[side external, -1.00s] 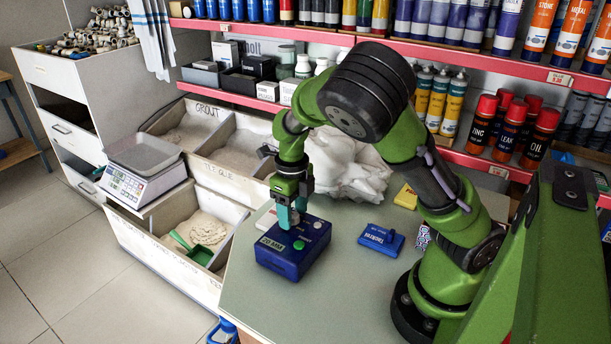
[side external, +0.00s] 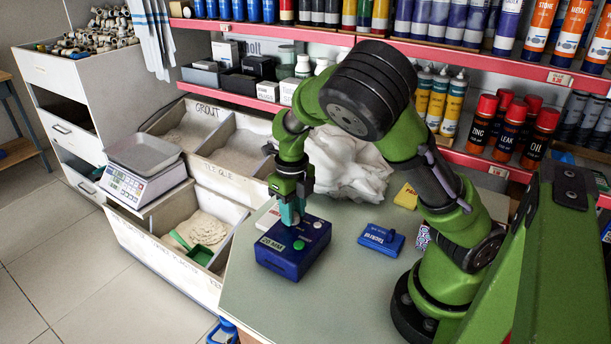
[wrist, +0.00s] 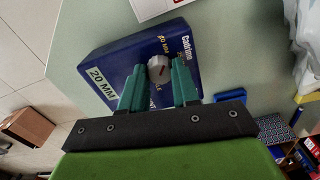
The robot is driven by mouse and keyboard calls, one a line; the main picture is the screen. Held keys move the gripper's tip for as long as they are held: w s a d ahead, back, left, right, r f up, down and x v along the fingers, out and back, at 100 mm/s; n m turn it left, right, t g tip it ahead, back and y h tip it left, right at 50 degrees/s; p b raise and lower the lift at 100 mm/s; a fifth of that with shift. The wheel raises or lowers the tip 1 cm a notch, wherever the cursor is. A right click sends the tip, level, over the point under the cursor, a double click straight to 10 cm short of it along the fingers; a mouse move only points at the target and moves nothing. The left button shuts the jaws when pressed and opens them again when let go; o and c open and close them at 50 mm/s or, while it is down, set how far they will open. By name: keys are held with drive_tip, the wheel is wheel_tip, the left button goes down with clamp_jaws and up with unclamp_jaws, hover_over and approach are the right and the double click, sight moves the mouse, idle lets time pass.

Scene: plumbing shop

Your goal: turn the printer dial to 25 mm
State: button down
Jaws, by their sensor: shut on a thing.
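The printer (side external: 283,262) is a blue box on the counter, and its front display (side external: 272,243) reads 20 MM. The wrist view also shows the printer body (wrist: 113,58) and the 20 MM display (wrist: 97,77). The dial (wrist: 159,68) is a round grey knob with a small red mark on top of the printer. My gripper (wrist: 160,85) is shut on the dial, with one teal finger on each side. In the side view my gripper (side external: 290,220) points down at the printer top and hides the dial. A green button (side external: 298,245) is near the front edge.
A small blue box (side external: 381,239) and a yellow box (side external: 406,196) lie on the counter (side external: 340,285) to the right. White plastic bags (side external: 345,170) are heaped behind. Powder bins (side external: 205,225) stand left of the counter.

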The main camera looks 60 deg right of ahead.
drive_tip(key=m, duration=1)
drive_tip(key=shift+m, duration=0.3)
idle(0.4)
drive_tip(key=c, duration=0.8)
unclamp_jaws()
wheel_tip(320, 180, up, 17)
drive_tip(key=shift+f, duration=0.1)
